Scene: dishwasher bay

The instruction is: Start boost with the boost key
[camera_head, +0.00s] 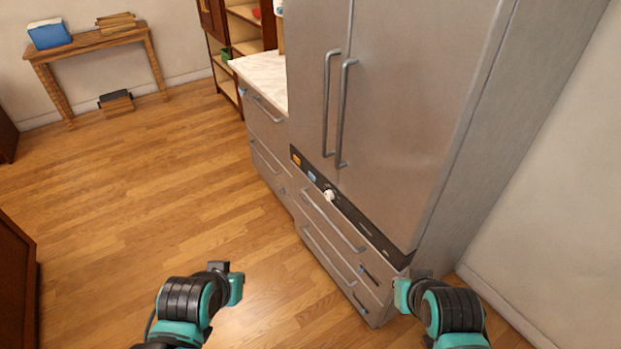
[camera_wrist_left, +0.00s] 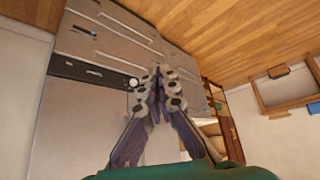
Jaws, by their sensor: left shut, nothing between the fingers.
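The tall steel fridge-like unit (camera_head: 395,110) carries a dark control strip (camera_head: 350,215) below its doors. On the strip are an orange key (camera_head: 296,160), a blue key (camera_head: 312,176) and a white round knob (camera_head: 329,195). No label is legible, so I cannot tell which is the boost key. In the left wrist view the scene is turned over; the strip (camera_wrist_left: 85,71) and knob (camera_wrist_left: 133,83) show left of my left gripper (camera_wrist_left: 160,72). That gripper is shut and empty, apart from the panel. The orange and blue keys are not visible there. My right gripper's fingers are not visible.
Drawers with bar handles (camera_head: 332,222) lie under the strip. Long door handles (camera_head: 342,115) stand out above it. A marble-topped counter (camera_head: 262,78) adjoins on the left. The wooden floor (camera_head: 150,200) before the unit is clear. A side table (camera_head: 95,47) stands far left.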

